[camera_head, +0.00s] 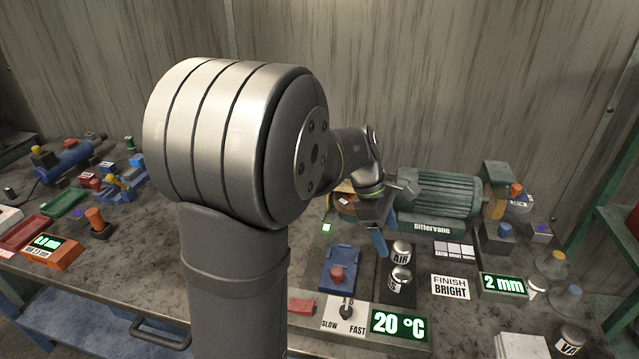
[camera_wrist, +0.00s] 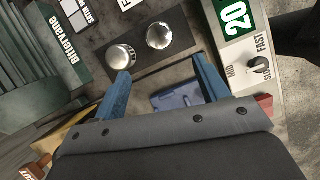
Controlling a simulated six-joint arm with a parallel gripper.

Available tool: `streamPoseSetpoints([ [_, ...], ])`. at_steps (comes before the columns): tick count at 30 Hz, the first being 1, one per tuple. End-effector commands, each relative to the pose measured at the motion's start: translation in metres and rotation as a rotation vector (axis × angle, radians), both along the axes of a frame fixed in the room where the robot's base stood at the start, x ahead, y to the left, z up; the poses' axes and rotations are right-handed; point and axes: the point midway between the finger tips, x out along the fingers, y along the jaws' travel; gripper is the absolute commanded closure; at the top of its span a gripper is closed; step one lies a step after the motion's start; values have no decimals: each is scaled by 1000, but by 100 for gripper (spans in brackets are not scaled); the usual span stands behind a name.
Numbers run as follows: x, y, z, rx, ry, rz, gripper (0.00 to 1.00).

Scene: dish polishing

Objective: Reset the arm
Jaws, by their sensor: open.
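My gripper (camera_head: 381,238) hangs in the air above the workbench (camera_head: 190,295), in front of the green motor-like machine marked Bittervane (camera_head: 440,195). Its two blue fingers show in the wrist view (camera_wrist: 162,88). They are spread apart with nothing held between them. Below and between the fingers lies a blue block-like fixture (camera_wrist: 180,97), partly hidden by my gripper. In the head view this fixture (camera_head: 341,262) has a red knob on it. My large arm joint hides the middle of the bench.
Two silver knobs on a dark plate (camera_head: 399,294) sit near the gripper. An orange device (camera_head: 52,251) and a blue cylinder machine (camera_head: 63,162) stand left.

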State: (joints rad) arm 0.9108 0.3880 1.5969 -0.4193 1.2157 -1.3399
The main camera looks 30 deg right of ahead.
Motion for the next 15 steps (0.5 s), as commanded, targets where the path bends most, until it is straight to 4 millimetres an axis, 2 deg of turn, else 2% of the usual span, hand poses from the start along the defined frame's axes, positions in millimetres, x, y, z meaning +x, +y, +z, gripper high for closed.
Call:
streamPoseSetpoints([
  [5, -8, -4, -22, 4, 4, -1, 32],
  [15, -30, -19, -85, 5, 3, -2, 32],
])
